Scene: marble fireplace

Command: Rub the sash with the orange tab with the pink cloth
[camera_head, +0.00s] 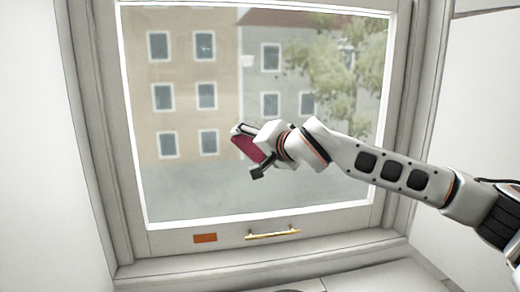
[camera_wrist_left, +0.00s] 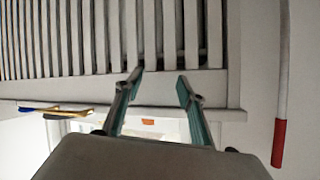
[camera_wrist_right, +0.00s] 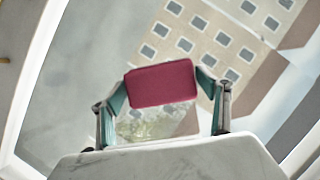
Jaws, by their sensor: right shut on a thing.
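The window sash (camera_head: 335,219) fills the middle of the head view, with a pale frame around a glass pane. The orange tab (camera_head: 205,238) sits on its bottom rail. My right gripper (camera_head: 246,152) is in front of the pane, shut on the pink cloth (camera_head: 243,145). In the right wrist view the cloth (camera_wrist_right: 161,84) spans between the two fingertips, against the glass; I cannot tell whether it touches. My left gripper (camera_wrist_left: 158,82) shows only in its own wrist view, with its fingers apart and nothing between them. The orange tab also shows small there (camera_wrist_left: 148,122).
A brass handle (camera_head: 272,234) is on the bottom rail, right of the tab. Wide side jambs (camera_head: 75,100) and a sill (camera_head: 250,262) surround the sash. The left wrist view shows a slatted panel (camera_wrist_left: 110,40) and a red-ended white pole (camera_wrist_left: 279,142).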

